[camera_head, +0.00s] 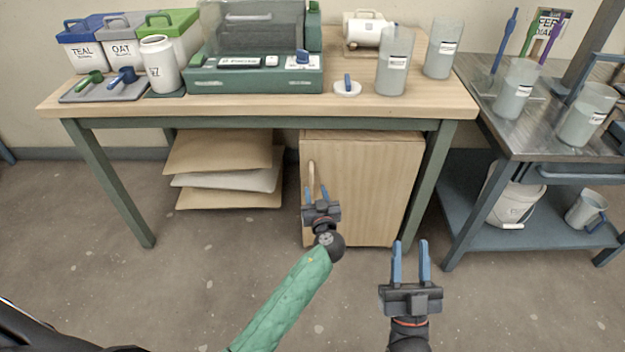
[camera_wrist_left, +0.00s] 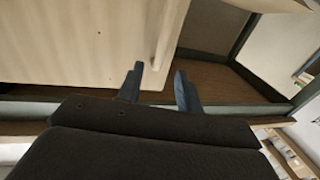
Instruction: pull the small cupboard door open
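The small cupboard (camera_head: 370,185) is light wood and stands under the right part of the workbench. Its door looks shut in the head view, with a pale upright handle (camera_head: 311,178) near the left edge. My left gripper (camera_head: 316,193) is open in front of the handle's lower part. In the left wrist view the door (camera_wrist_left: 75,40) fills the upper left, and the handle (camera_wrist_left: 168,38) runs down toward the gap between the open fingers (camera_wrist_left: 160,88). I cannot tell whether the fingers touch it. My right gripper (camera_head: 410,262) is open and empty, in front of the cupboard's right side.
The workbench (camera_head: 150,108) has green legs and carries bins, a green machine and jars. A metal side table (camera_head: 480,100) with a lower shelf and bucket (camera_head: 512,200) stands right. The floor in front is clear.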

